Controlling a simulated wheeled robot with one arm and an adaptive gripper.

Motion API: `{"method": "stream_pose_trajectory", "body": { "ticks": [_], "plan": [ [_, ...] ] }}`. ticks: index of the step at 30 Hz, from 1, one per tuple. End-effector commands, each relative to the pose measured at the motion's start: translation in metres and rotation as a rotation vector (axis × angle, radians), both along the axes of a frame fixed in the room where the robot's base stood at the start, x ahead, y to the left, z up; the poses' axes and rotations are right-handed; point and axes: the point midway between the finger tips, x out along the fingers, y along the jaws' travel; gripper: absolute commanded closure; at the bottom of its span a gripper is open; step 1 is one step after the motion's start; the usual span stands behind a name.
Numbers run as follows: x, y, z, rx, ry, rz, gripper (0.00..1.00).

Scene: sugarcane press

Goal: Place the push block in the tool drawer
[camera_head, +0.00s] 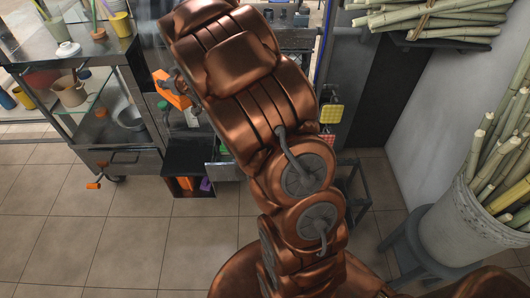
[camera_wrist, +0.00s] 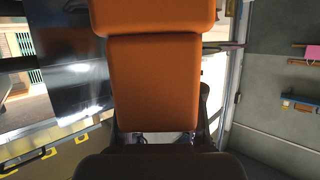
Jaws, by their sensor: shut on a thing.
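The push block, an orange block (camera_head: 171,90), is in my gripper (camera_head: 182,84) at the left of my arm in the head view. In the wrist view the orange block (camera_wrist: 155,80) fills the middle and shows a seam across it. My gripper (camera_wrist: 162,138) is shut on its near end there. A small grey drawer (camera_head: 222,171) that appears pulled out, with something green by it, is below and right of the block. It may be the tool drawer. My arm hides part of it and its inside is mostly unseen.
A metal cart (camera_head: 125,160) with cups and pots stands at the left. A low dark box (camera_head: 190,186) with orange and purple things is below the drawer. A white bucket of cane (camera_head: 465,225) on a stool stands at the right. Tiled floor (camera_head: 120,240) is free in front.

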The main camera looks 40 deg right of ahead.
Motion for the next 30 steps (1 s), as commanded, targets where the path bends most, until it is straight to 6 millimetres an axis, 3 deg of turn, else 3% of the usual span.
{"method": "stream_pose_trajectory", "body": {
  "ticks": [7, 17, 23, 30],
  "plan": [
    [0.018, -0.038, -0.012, -0.006, -0.004, 0.109, 1.00],
    [0.013, -0.067, -0.040, -0.003, 0.001, 0.283, 1.00],
    [-0.003, -0.082, -0.073, -0.001, 0.000, 0.402, 1.00],
    [-0.042, -0.103, -0.136, 0.003, 0.003, 0.564, 1.00]
  ]
}}
